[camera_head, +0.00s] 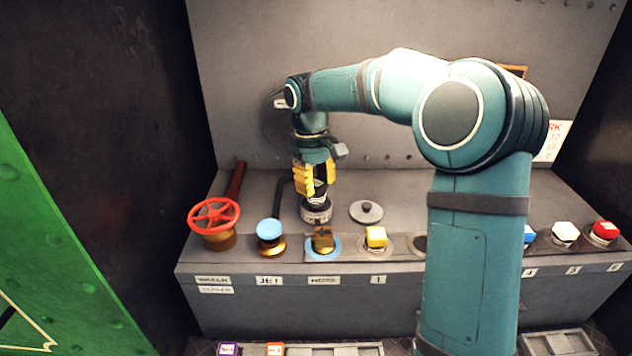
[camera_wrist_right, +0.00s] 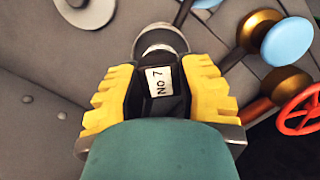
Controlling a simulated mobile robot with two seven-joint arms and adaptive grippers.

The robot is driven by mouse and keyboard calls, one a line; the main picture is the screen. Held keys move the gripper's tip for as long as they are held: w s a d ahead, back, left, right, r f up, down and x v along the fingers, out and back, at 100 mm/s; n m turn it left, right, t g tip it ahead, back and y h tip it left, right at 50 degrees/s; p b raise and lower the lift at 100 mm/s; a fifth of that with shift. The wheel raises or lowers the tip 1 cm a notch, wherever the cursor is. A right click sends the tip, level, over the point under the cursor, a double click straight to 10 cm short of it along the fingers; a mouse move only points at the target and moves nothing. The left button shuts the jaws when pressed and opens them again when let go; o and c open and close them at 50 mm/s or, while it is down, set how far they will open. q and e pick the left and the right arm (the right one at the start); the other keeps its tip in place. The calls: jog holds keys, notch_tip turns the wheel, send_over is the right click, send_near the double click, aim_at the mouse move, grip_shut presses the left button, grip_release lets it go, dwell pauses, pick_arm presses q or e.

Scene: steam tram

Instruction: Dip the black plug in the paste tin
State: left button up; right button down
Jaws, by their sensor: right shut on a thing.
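My right gripper (camera_head: 316,180) has yellow fingers and points down over the back part of the bench. It is shut on the black plug (camera_head: 321,183), which carries a "No 7" label in the right wrist view (camera_wrist_right: 160,84). The round grey paste tin (camera_head: 316,213) stands directly below the gripper, and part of its rim shows past the plug in the wrist view (camera_wrist_right: 160,36). The plug's lower end is hidden, so I cannot tell whether it touches the paste. My left gripper is not in view.
A grey lid with a dark knob (camera_head: 366,211) lies right of the tin. A dark bent pipe rises left of the tin.

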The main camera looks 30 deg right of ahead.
aim_at(318, 183)
jog(key=shift+r+p, duration=1.65)
jog(key=shift+r, duration=0.5)
jog(key=shift+r+p, duration=0.35)
jog(key=shift+r, duration=0.75)
